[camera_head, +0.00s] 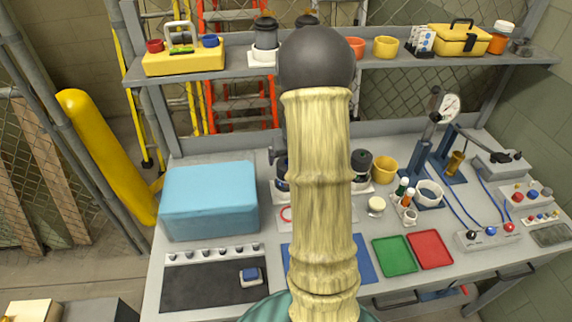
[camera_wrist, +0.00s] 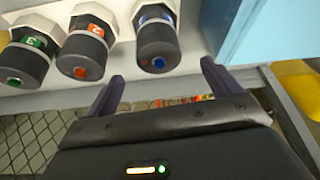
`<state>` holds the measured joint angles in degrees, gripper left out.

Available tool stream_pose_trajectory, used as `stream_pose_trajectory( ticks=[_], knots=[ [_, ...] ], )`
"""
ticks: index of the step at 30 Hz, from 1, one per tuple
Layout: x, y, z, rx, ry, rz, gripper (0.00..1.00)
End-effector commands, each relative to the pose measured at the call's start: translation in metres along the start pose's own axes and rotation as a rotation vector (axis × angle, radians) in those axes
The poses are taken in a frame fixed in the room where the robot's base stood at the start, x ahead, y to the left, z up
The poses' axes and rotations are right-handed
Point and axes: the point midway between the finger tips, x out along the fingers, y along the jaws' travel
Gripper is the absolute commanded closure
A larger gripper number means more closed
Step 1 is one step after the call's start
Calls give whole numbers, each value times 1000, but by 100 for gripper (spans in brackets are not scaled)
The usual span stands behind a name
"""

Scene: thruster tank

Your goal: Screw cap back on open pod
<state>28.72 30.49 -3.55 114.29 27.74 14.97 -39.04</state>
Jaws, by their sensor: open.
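In the wrist view, three dark cylindrical pods stand in white hexagonal holders: a green-marked pod 3 (camera_wrist: 25,60), an orange-marked pod 2 (camera_wrist: 83,50) and a blue-marked pod (camera_wrist: 157,42). Each shows a dark rounded end with a coloured dot. I cannot tell which pod is open, and I cannot pick out a loose cap. My gripper (camera_wrist: 162,76) is open and empty, its fingers apart just below the blue-marked pod in the picture. In the head view, my arm hides the gripper and the middle of the pod row; one pod (camera_head: 362,166) shows to its right.
A light blue box (camera_head: 209,200) stands at the bench's left. Green (camera_head: 394,256) and red (camera_head: 430,250) trays lie at the front right. A yellow cup (camera_head: 384,170), small vials (camera_head: 406,197) and a gauge stand (camera_head: 440,120) crowd the right. A loaded shelf (camera_head: 215,70) runs above.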

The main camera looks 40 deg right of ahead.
Motion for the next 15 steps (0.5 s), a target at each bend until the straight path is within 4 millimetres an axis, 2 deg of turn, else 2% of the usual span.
stream_pose_trajectory(
  ticks=[9,15],
  knots=[
    [49,1,1,3,-3,-1,10],
    [69,-2,0,-3,-1,-2,10]
  ],
)
